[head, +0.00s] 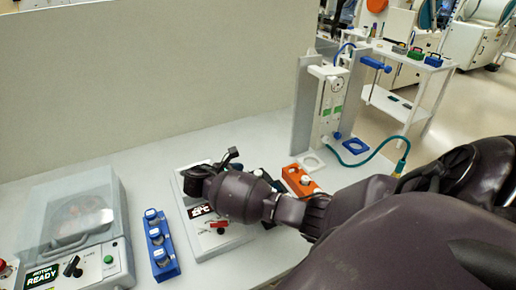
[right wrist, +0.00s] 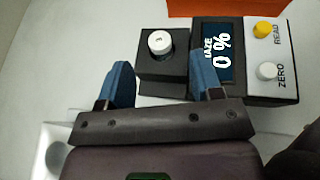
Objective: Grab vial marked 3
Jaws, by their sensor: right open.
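In the right wrist view a vial with a white cap (right wrist: 160,42) stands upright in a black holder (right wrist: 162,72). The mark on its cap is too small to read, so I cannot tell if it is 3. My right gripper (right wrist: 162,78) has its blue fingers apart and empty, with the vial beyond the gap between them. In the head view my right arm hides this holder. A blue rack (head: 165,268) holds several capped vials at the front, left of my arm. An orange rack (head: 305,190) with vials is partly hidden behind my arm. My left gripper is out of view.
A haze meter (right wrist: 240,88) reading 0 %, with READ and ZERO buttons, adjoins the holder. A lidded centrifuge (head: 75,225) marked READY stands left. A stand (head: 325,115) with a green hose is behind.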

